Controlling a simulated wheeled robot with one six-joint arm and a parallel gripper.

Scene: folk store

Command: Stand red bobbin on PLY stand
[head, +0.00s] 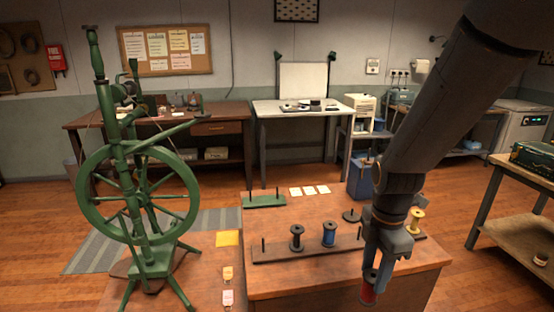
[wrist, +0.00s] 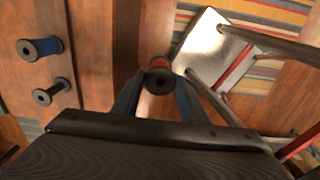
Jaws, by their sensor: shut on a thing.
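The red bobbin (head: 369,288) is in my gripper (head: 378,262), in front of the table's right part in the head view. In the wrist view the red bobbin (wrist: 160,65) sits between the two fingers (wrist: 156,95), its dark end toward the camera. A green stand (head: 264,201) with two upright pegs is at the table's back left, and nothing is on its pegs. No PLY label is readable, so I cannot tell for sure which stand bears it.
A dark rack (head: 285,254) holds a black bobbin (head: 297,237) and a blue bobbin (head: 329,233). A yellow bobbin (head: 415,220) stands right of my arm. A green spinning wheel (head: 138,195) rises at left. White cards (head: 309,190) lie at the back.

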